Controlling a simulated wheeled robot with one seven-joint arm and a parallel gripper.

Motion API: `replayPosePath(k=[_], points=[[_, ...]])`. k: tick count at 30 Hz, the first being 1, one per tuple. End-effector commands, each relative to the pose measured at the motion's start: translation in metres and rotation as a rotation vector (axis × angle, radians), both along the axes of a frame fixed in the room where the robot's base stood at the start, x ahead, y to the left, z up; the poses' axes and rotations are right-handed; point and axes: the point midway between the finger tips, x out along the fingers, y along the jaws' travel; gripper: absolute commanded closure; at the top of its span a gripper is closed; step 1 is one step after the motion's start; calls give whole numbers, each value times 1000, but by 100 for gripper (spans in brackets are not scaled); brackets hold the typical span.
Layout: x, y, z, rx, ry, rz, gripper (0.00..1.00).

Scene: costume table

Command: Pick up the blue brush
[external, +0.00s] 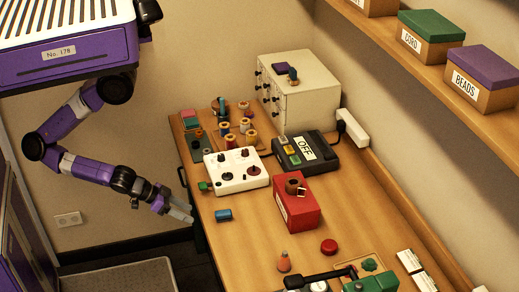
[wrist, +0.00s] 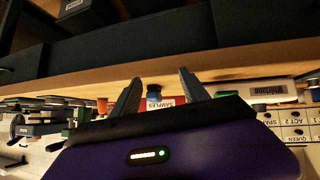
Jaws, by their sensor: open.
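A small blue item (external: 223,215), which I take for the blue brush, lies on the near left part of the wooden table (external: 245,240). Its bristles cannot be made out. My gripper (external: 185,214) is at the table's left edge, left of the blue item and apart from it. In the wrist view my gripper (wrist: 158,80) is open and empty, with its two fingers spread. The blue item (wrist: 153,93) shows between and beyond them, in front of the red box.
A white box with knobs (external: 238,170) stands behind the blue item. A red box (external: 297,203) stands to its right, and a black device marked OFF (external: 303,152) is farther back. Bare tabletop surrounds the blue item. A shelf (external: 430,70) runs along the wall.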

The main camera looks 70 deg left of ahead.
Motion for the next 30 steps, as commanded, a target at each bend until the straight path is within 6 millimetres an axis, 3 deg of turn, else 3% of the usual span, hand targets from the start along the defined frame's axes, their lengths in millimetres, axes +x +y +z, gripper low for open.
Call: replayPosePath(k=[3,5,9,17,30], points=[[17,-21,2,40,-59,22,47],[23,-28,9,54,-93,43,47],[56,-36,11,88,-222,58,47],[80,-43,24,111,-319,69,47],[126,-47,9,113,-319,70,47]])
